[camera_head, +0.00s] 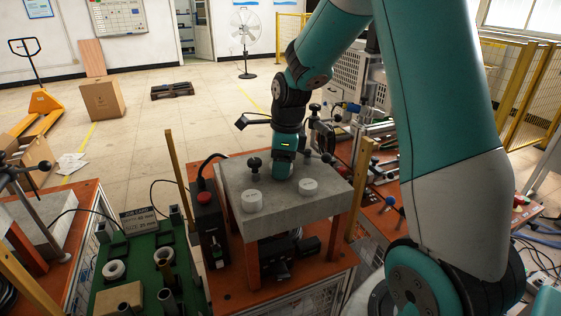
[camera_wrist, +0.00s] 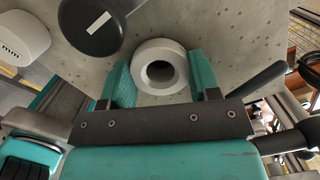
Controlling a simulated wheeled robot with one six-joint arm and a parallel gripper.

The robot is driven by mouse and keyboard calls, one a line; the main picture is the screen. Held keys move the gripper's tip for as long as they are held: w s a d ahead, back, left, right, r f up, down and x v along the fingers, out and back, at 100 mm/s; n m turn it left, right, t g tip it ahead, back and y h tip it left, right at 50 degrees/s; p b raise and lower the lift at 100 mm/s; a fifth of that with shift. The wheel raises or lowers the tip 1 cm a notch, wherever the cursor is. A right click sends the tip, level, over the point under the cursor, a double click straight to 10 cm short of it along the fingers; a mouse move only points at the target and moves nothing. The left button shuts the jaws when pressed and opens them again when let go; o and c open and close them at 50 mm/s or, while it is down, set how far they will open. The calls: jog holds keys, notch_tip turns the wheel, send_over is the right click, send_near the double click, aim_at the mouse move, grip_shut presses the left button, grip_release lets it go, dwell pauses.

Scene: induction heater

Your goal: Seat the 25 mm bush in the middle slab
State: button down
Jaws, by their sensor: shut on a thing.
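The middle slab (camera_head: 270,205) is a grey plate on orange legs on the orange bench. It also fills the background of the wrist view (camera_wrist: 230,40). My gripper (camera_head: 283,170) is over the far half of the slab, pointing down. In the wrist view my gripper (camera_wrist: 160,82) has its teal fingers on either side of a pale ring, the bush (camera_wrist: 146,82), and is shut on it. The bush has a dark round opening and is close over the slab. Whether it touches the slab or lines up with a hole cannot be told. The bush is hidden in the head view.
Two white round caps (camera_head: 252,201) and black knobs (camera_head: 254,165) stand on the slab around my gripper. A black knob (camera_wrist: 92,25) is close by in the wrist view. A control box with a red button (camera_head: 204,198) and a green tray (camera_head: 140,243) with pale rings are at left.

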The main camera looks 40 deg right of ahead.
jog(key=shift+f, duration=0.3)
jog(key=shift+c, duration=1.3)
grip_release()
jog(key=shift+r, duration=0.1)
notch_tip(320, 180, up, 17)
jog(key=s+d+b, duration=0.1)
jog(key=shift+s+d, duration=0.15)
jog(key=shift+d, duration=0.2)
